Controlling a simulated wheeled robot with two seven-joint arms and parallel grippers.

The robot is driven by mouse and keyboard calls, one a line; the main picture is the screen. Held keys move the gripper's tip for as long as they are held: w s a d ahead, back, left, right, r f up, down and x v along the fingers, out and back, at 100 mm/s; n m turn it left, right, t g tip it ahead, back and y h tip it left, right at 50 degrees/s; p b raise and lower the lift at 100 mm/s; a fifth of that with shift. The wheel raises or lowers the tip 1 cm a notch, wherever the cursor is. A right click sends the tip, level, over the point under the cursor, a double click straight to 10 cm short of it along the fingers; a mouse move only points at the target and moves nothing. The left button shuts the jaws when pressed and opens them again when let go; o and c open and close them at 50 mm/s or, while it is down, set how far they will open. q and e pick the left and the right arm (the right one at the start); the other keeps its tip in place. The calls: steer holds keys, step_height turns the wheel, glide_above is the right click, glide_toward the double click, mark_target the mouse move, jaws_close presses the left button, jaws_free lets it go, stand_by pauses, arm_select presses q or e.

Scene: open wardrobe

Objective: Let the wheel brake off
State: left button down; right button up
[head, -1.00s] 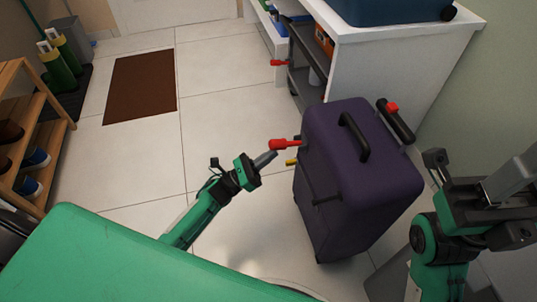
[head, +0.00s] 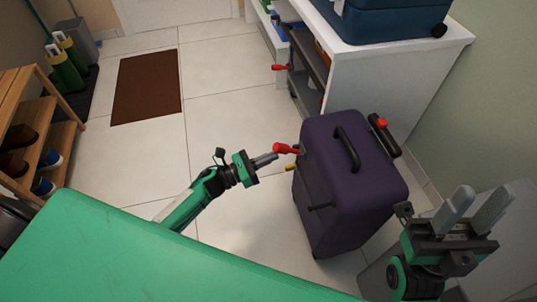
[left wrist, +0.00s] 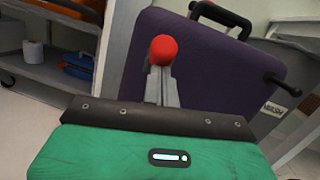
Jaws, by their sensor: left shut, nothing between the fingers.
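A purple suitcase (head: 350,185) stands upright on the floor, right of centre; it also shows in the left wrist view (left wrist: 205,65). A red-tipped lever (head: 286,149) sticks out from its left side, with a smaller yellow-tipped one (head: 291,168) below. My left gripper (head: 275,158) is shut and empty, its tips right beside the red tip. In the left wrist view the red tip (left wrist: 163,50) lies just past the fingertips (left wrist: 162,72); I cannot tell whether they touch. My right gripper (head: 481,198) is open and empty at the far right, away from the suitcase.
A grey trolley (head: 310,68) with another red lever (head: 281,67) stands behind, beside a white counter (head: 400,55) bearing a blue case (head: 395,18). The suitcase's pull handle (head: 389,140) has a red button. A shoe rack (head: 40,110) stands left. The middle floor is clear.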

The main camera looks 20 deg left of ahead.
mark_target(277, 148)
steer(key=w+a+f+m+g+h+p, duration=0.2)
steer(key=w+a+f+g+h, duration=0.1)
steer(key=w+f+g, duration=0.25)
steer(key=s+a+f+n+g+h+p, duration=0.1)
steer(key=a+f+g+p, duration=0.2)
steer(key=f+g, duration=0.55)
steer(key=s+a+f+g+p, duration=0.2)
steer(key=f+g, duration=0.3)
steer(key=f, duration=0.6)
arm_select(q)
steer(key=r+y, duration=0.1)
steer(key=r+g+y+p, duration=0.2)
steer(key=shift+w+d+r, duration=0.3)
steer(key=shift+w+d, duration=0.05)
steer(key=shift+d, duration=0.05)
steer(key=p, duration=0.1)
steer(key=g+p, duration=0.1)
steer(key=shift+w+d+r+m+y+p, duration=0.15)
steer(key=shift+d+r+m+y+p, duration=0.15)
steer(key=shift+r+p, duration=0.1)
steer(key=shift+w+d+r+p, duration=0.15)
steer(key=shift+d+r+p, duration=0.1)
steer(key=shift+p, duration=0.25)
arm_select(e)
steer(key=s+d+g+h, duration=0.4)
steer(key=d+g, duration=0.4)
steer(key=d, duration=0.3)
steer(key=shift+s+d+r+m+h, duration=0.15)
steer(key=shift+s+r+m+h, duration=0.2)
steer(key=shift+h, duration=0.25)
